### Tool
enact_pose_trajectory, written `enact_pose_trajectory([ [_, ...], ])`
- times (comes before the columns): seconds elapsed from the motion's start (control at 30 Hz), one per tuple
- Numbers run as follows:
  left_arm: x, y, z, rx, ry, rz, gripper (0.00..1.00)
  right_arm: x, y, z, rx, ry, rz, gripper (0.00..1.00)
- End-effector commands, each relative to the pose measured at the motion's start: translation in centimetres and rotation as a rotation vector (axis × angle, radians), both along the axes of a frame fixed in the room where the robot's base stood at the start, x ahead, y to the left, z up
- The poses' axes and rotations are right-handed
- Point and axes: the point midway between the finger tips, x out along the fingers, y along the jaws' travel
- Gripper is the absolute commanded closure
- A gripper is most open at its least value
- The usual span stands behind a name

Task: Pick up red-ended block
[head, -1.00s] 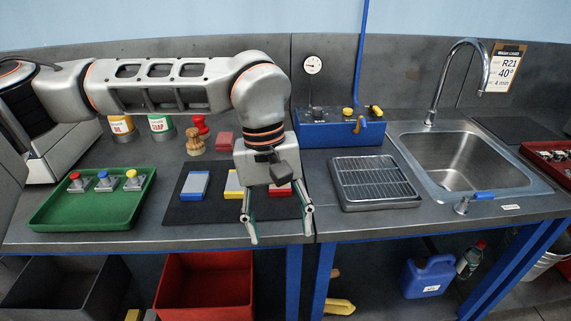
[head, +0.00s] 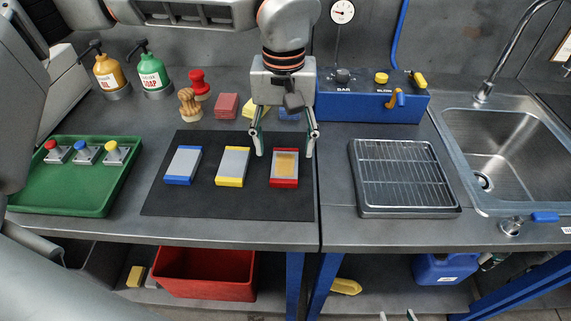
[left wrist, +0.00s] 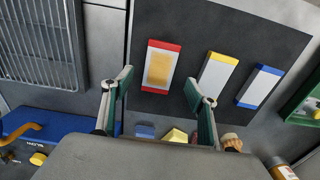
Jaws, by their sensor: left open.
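The red-ended block (head: 284,168) lies flat at the right end of a black mat (head: 240,205). It has red ends, pale sides and a tan patch on top. In the left wrist view the red-ended block (left wrist: 160,67) shows whole, beyond the fingertips. My left gripper (head: 284,150) points down at the block's far end, its fingers apart, one to either side. The left wrist view shows the gap between my left gripper's fingers (left wrist: 158,82) empty. My right gripper (head: 397,315) shows only as two separated fingertips at the bottom edge.
A yellow-ended block (head: 233,166) and a blue-ended block (head: 183,165) lie left on the mat. A green tray (head: 75,190) holds several switches. Stampers and small blocks stand behind. A rack tray (head: 405,178) and sink (head: 510,150) are to the right.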

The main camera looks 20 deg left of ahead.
Motion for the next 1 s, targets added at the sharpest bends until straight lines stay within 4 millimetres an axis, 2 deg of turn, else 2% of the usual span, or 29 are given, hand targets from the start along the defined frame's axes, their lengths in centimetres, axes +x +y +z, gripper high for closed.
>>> enact_pose_trajectory([
  [0.3, -0.1, -0.1, -4.3, 0.000, 0.004, 0.000, 0.42, 0.6, 0.0, 0.3, -0.001, -0.013, 0.000, 0.60],
  [0.57, 0.0, -0.1, -4.7, -0.001, 0.001, 0.000, 0.42, 0.9, -0.1, 0.6, -0.001, -0.020, -0.001, 0.60],
  [0.8, 0.0, -0.1, -4.7, -0.001, 0.001, 0.000, 1.00, 0.9, -0.1, 0.6, -0.002, -0.020, -0.002, 0.60],
  [1.0, 0.0, -0.1, -4.5, -0.003, -0.002, 0.000, 1.00, 0.9, -0.1, 0.5, -0.002, -0.018, -0.002, 0.60],
])
